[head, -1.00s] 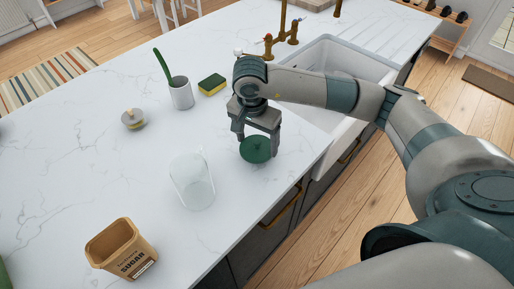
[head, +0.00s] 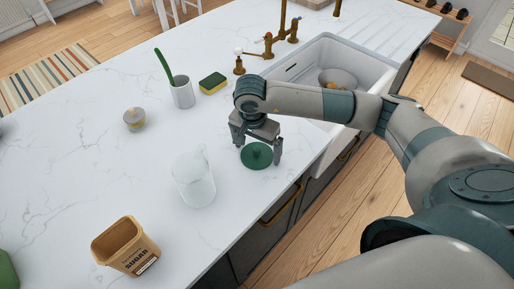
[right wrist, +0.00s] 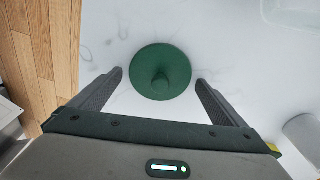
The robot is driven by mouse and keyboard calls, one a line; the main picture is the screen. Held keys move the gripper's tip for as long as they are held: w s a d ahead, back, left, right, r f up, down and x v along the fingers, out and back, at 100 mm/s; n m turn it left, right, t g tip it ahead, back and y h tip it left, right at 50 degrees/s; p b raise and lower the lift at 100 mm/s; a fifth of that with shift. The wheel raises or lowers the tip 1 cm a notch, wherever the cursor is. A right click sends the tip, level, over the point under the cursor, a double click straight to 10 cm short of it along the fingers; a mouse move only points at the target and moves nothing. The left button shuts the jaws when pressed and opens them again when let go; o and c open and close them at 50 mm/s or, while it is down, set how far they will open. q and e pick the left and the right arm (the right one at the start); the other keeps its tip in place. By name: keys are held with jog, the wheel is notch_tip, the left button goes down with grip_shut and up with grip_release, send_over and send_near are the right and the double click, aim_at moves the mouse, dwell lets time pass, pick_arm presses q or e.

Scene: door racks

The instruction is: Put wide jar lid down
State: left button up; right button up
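In the right wrist view the lid (right wrist: 161,72) is centred between the spread fingers (right wrist: 160,82), with a clear gap on both sides. The right gripper is open. A clear glass jar (head: 194,180) with no lid on it stands to the lower left of the lid. My left gripper is not in view.
A sugar box (head: 125,246) stands at the front left. A small lidded container (head: 134,119), a grey cup (head: 182,93) and a sponge (head: 213,83) stand farther back. The white sink (head: 365,62) holds a bowl (head: 338,80). Counter between these is clear.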

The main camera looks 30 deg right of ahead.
aim_at(255, 151)
jog(key=shift+r, duration=0.1)
jog(key=shift+r, duration=0.15)
notch_tip(255, 151, up, 12)
jog(key=a+b, duration=0.1)
jog(key=b, duration=0.3)
jog(key=shift+s+b, duration=0.35)
jog(key=shift+b, duration=0.05)
jog(key=shift+a, duration=0.1)
dwell(0.5)
